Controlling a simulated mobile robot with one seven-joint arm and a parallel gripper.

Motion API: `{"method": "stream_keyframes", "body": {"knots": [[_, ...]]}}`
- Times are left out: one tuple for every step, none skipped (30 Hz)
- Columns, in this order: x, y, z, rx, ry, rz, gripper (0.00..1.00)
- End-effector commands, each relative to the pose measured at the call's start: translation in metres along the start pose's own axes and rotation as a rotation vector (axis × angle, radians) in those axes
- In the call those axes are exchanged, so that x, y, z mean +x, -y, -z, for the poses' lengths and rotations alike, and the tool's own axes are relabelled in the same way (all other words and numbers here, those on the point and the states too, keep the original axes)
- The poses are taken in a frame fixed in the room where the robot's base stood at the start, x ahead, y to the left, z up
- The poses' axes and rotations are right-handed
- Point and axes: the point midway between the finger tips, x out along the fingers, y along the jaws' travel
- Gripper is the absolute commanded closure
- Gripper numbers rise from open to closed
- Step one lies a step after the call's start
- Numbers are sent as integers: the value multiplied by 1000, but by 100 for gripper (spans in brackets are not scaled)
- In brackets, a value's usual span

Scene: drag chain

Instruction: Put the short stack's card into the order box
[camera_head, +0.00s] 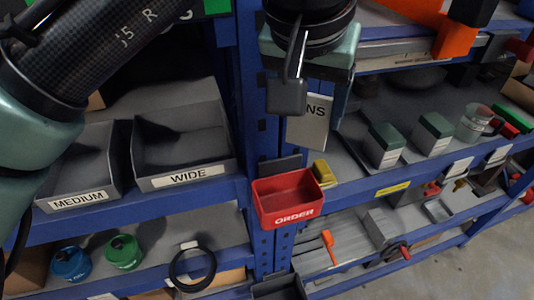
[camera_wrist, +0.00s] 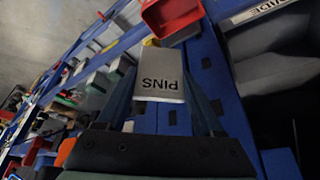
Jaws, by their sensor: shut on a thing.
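A grey card lettered PINS (camera_head: 309,124) hangs below my gripper (camera_head: 311,92) in the head view. In the wrist view the same card (camera_wrist: 158,84) sits between the two fingers of my gripper (camera_wrist: 163,103), its lettering upside down. The gripper is shut on the card. The red order box (camera_head: 287,213), lettered ORDER, is on the blue shelf front below the card, open at the top. The card is above the box and apart from it. The order box also shows at the top of the wrist view (camera_wrist: 172,24). I cannot make out a short stack.
Grey bins labelled MEDIUM (camera_head: 78,200) and WIDE (camera_head: 187,177) stand on the left shelf. A yellow block (camera_head: 323,172) is right beside the order box. Green-topped boxes (camera_head: 384,146) stand on the right shelf. A blue upright (camera_head: 262,100) rises behind the order box.

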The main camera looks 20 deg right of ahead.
Motion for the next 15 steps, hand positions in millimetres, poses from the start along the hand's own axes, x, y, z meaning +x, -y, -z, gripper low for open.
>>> {"method": "stream_keyframes", "body": {"knots": [[9,0,-4,-1,1,1,100],[12,0,-5,-1,1,1,100],[16,0,-7,-1,2,1,100],[20,0,-9,-1,1,1,100],[24,0,-10,-1,1,1,100],[28,0,-12,-1,1,2,100],[32,0,-13,-1,1,3,100],[35,1,-15,-1,1,3,100],[39,1,-16,-1,1,3,100],[41,0,-17,-1,0,2,100],[43,0,-18,-2,0,1,100],[46,0,-19,-2,1,1,100],[46,0,-20,-2,1,1,100],[47,0,-20,-2,1,1,100],[48,0,-20,-2,1,1,100]]}}
